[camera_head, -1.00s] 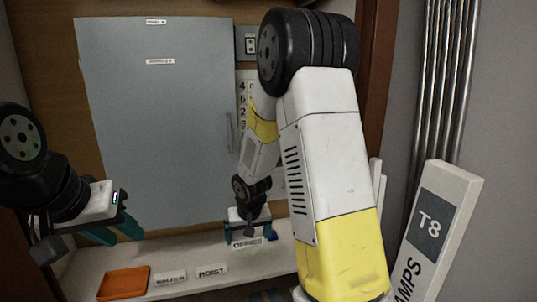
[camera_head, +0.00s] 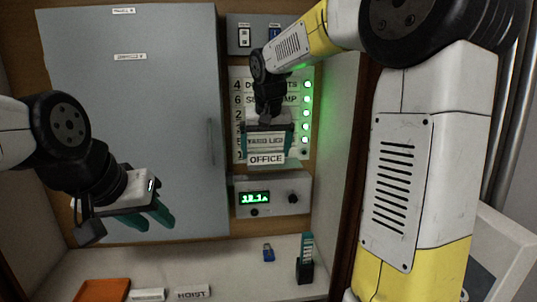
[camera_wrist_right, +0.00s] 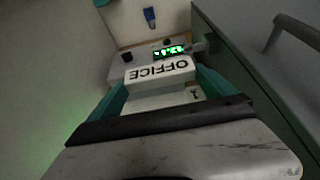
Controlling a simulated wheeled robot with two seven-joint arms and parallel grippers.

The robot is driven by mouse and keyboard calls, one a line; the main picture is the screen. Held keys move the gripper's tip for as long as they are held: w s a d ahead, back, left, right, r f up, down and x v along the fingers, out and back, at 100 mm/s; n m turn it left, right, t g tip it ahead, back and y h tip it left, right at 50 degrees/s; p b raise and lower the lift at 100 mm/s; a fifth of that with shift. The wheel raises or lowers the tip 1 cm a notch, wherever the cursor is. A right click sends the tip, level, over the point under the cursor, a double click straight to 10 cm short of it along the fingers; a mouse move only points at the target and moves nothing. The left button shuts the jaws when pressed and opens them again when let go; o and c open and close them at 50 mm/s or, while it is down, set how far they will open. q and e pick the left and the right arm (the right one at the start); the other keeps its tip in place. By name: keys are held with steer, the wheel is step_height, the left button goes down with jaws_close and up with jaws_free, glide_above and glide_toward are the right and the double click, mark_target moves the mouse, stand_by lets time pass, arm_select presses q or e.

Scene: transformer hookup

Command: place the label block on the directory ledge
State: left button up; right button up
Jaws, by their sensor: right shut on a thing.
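The white label block reading OFFICE (camera_head: 266,159) is between the teal fingers of my right gripper (camera_head: 267,148), which is shut on it. The block is in front of the lower part of the directory board (camera_head: 238,112), beside its bottom row. The right wrist view shows the OFFICE block (camera_wrist_right: 160,70) upside down between the fingers, with a numeral 1 just below it. Whether the block touches the ledge is hard to tell. Another lettered strip shows above it, partly hidden by the gripper. My left gripper (camera_head: 148,218) is empty and looks open, in front of the grey cabinet door.
Below the board is a meter box (camera_head: 272,194) with a green display. The shelf (camera_head: 230,270) holds an orange tray (camera_head: 102,290), a HOIST block (camera_head: 193,292), another white label, a blue padlock (camera_head: 268,253) and a dark-and-teal device (camera_head: 305,262). The cabinet door (camera_head: 130,100) is at left.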

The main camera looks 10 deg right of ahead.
steer(key=w+d, duration=0.1)
steer(key=w, duration=0.2)
steer(key=w+d, duration=0.1)
steer(key=w, duration=0.2)
steer(key=w+d+f, duration=0.1)
steer(key=w+d, duration=0.1)
steer(key=w, duration=0.1)
steer(key=shift+w, duration=0.1)
steer(key=shift+w+f, duration=0.1)
steer(key=shift+f, duration=1.65)
steer(key=shift+f, duration=0.1)
steer(key=o, duration=1.1)
steer(key=v, duration=1.1)
steer(key=s+d+y, duration=0.2)
steer(key=s, duration=1.4)
steer(key=shift+n+t, duration=0.3)
steer(key=shift+t, duration=0.5)
steer(key=s+f, duration=0.2)
steer(key=s, duration=0.3)
steer(key=s+a+f, duration=0.1)
steer(key=s+f, duration=0.2)
steer(key=s, duration=0.1)
steer(key=s+f, duration=0.3)
steer(key=s, duration=0.2)
steer(key=shift+s+a+f, duration=0.15)
steer(key=shift+s+a, duration=0.05)
steer(key=shift+s, duration=0.1)
